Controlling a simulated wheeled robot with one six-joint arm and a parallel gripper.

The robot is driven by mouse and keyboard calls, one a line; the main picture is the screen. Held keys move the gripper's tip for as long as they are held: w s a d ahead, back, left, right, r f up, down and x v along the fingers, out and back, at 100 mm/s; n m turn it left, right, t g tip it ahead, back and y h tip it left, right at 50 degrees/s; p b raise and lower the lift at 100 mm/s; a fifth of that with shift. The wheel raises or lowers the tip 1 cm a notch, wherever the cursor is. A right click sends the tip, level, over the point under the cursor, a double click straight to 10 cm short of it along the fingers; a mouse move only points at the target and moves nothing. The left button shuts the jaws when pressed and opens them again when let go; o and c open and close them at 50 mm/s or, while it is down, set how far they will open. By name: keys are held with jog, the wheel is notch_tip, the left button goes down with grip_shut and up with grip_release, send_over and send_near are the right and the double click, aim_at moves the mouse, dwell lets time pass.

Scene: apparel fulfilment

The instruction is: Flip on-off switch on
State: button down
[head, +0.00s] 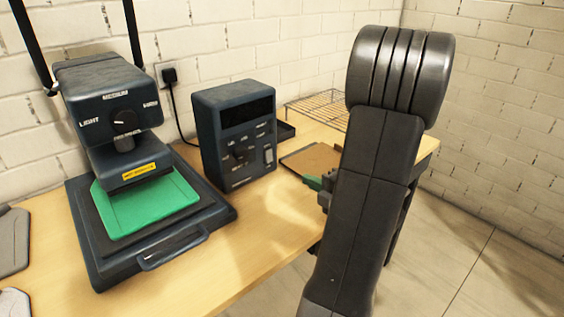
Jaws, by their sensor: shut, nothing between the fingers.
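A dark blue control box (234,135) stands upright on the table. Its front has a dark, blank display (247,112), a knob (240,152), small labelled controls and a pale rocker-like switch (268,154) at the right edge. The switch is too small to tell its position. My arm rises in front, right of the box. My gripper (325,194) shows only in part at the arm's left side, apart from the box and to the right of it. It is shut and empty; its fingertips are mostly hidden by the arm.
A heat press (112,105) with a green pad (150,205) and a front handle (172,250) stands left of the box. A brown board (309,159) and a wire rack (318,108) lie behind my arm. The table front (262,235) is clear. Grey pieces (12,245) lie far left.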

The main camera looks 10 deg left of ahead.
aim_at(270, 161)
jog(key=shift+a, duration=0.1)
jog(key=x, duration=1.3)
jog(key=shift+w+a+p, duration=0.2)
jog(key=shift+a+p, duration=0.15)
jog(key=shift+p, duration=0.05)
jog(key=shift+f, duration=0.1)
jog(key=b, duration=0.2)
jog(key=shift+w+a+f+b, duration=0.1)
jog(key=shift+w+f+b, duration=0.05)
jog(key=shift+f+b, duration=0.15)
jog(key=shift+r+p, duration=0.35)
jog(key=shift+p, duration=0.05)
jog(key=v, duration=1.4)
jog(key=shift+f, duration=0.35)
jog(key=shift+w+a, duration=0.15)
